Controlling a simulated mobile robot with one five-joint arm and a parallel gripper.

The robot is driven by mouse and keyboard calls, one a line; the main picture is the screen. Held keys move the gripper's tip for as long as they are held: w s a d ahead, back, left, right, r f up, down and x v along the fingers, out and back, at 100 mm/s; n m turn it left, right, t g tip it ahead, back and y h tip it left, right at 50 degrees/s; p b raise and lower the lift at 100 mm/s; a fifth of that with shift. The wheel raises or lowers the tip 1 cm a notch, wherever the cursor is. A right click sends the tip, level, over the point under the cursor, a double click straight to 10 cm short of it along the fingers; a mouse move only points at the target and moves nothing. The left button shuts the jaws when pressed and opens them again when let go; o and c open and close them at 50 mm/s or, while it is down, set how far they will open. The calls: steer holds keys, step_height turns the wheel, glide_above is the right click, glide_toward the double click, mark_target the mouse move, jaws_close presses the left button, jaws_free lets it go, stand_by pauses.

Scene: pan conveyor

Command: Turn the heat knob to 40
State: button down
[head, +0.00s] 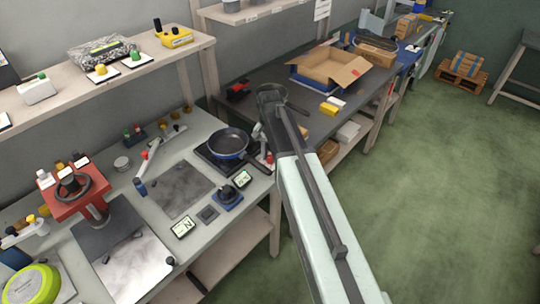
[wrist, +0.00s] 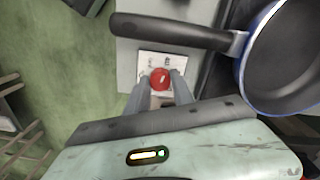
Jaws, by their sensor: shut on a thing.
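In the wrist view, a small round red knob (wrist: 160,76) stands on a white plate (wrist: 147,60) with small dark marks that I cannot read. My gripper (wrist: 161,86) is shut on the red knob, with one grey finger on each side of it. The knob's setting cannot be made out. A blue-rimmed dark pan (wrist: 288,62) is beside it on the right, and its black handle (wrist: 172,31) runs just past the plate. In the head view, the pan (head: 230,144) sits on a dark hob, and my arm partly hides the knob's area at its right.
A black knob on a blue base (head: 228,196) and small display cards (head: 183,227) stand in front of the pan. A red handwheel device (head: 75,190) is at left. An open cardboard box (head: 328,68) lies on the far bench. Green floor (head: 440,180) is clear at right.

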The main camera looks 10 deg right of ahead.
mark_target(270, 157)
steer(key=c, duration=1.1)
jaws_free()
steer(key=shift+s, duration=0.1)
step_height(270, 157, up, 8)
steer(key=p, duration=0.8)
steer(key=shift+f, duration=0.15)
